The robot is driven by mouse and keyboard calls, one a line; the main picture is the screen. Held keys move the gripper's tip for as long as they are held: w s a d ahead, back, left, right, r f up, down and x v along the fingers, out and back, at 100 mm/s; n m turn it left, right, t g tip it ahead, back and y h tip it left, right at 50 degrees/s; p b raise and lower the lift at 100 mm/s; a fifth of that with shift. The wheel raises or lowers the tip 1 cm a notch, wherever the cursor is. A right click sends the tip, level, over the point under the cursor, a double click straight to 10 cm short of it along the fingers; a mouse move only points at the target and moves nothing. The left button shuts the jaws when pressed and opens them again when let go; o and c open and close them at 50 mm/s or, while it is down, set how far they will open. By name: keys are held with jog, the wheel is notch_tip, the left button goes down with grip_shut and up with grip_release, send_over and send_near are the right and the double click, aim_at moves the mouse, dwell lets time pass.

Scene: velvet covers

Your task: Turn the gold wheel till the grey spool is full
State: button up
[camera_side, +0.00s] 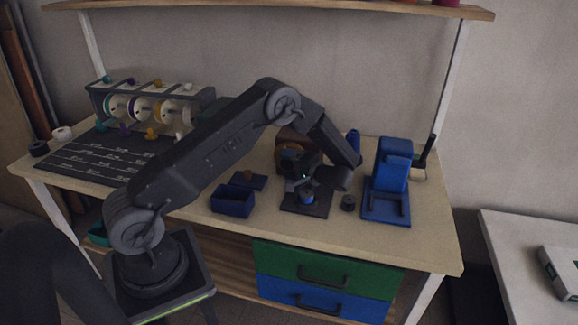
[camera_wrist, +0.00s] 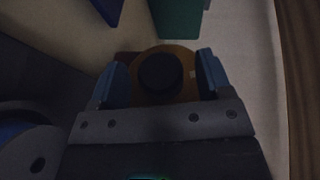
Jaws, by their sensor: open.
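The gold wheel (camera_wrist: 185,60) shows in the wrist view as a round disc with a dark hub. In the side view the gold wheel (camera_side: 290,147) is largely hidden behind my arm's end. My gripper (camera_wrist: 160,78) is open, with its blue fingertips on either side of the wheel's hub. I cannot tell whether they touch the wheel. In the side view, a small dark grey round piece (camera_side: 348,203) stands on the table to the right of the dark base plate. I cannot tell whether it is the grey spool, nor how full any spool is.
A blue stand (camera_side: 390,180) is on the right and a blue open box (camera_side: 232,201) on the left. A rack with several spools (camera_side: 150,103) stands at the back left behind a dark mat (camera_side: 100,150). A blue cone (camera_side: 353,141) stands behind my wrist.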

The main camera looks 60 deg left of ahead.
jog(key=v, duration=1.3)
jog(key=shift+d, duration=0.3)
jog(key=shift+w+r, duration=0.1)
jog(key=s+d+r+m+t+h, duration=0.3)
jog(key=s+r+h, duration=0.5)
jog(key=r, duration=0.7)
jog(key=s+d+r+m+t+h, duration=0.1)
jog(key=s+d+r+t+h, duration=0.1)
jog(key=s, duration=0.7)
jog(key=s+d+r+m+t+h, duration=0.1)
jog(key=s+d+r+t+h, duration=0.2)
jog(key=s+d+t, duration=0.3)
jog(key=s+d+h, duration=0.1)
jog(key=s, duration=0.2)
jog(key=shift+r+t+h, duration=0.15)
jog(key=shift+t+h, duration=0.15)
jog(key=shift+h, duration=0.1)
